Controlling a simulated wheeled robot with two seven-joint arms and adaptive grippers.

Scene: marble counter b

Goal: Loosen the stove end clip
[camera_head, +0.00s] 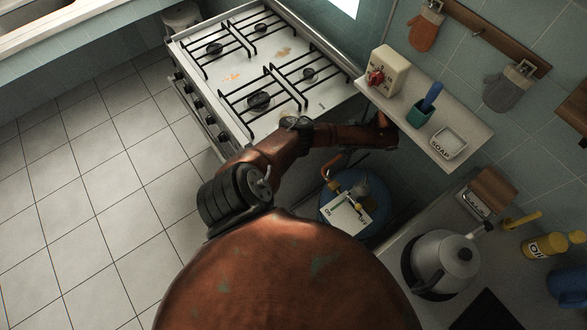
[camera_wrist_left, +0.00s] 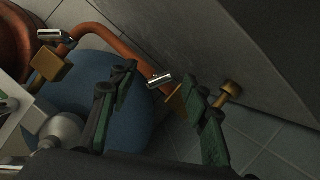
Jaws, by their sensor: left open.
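In the left wrist view, an orange hose (camera_wrist_left: 110,45) arches from the regulator side at the left to a brass fitting at the stove end. The stove end clip (camera_wrist_left: 158,80) is a small silver clip around the hose near that fitting (camera_wrist_left: 178,103). My left gripper (camera_wrist_left: 160,82) is open, and the clip shows between its two green-padded fingers. I cannot tell whether a finger touches the clip. Another silver clip (camera_wrist_left: 56,35) sits on the hose's other end. In the head view my arm hides the left gripper and the stove end clip. My right gripper is not in view.
A blue gas cylinder (camera_head: 374,190) with a white card (camera_head: 345,213) stands below the shelf (camera_head: 470,124). The stove (camera_head: 258,65) is at upper left of the cylinder. A kettle (camera_head: 443,262) stands on the counter at right. The tiled floor (camera_head: 85,195) at left is clear.

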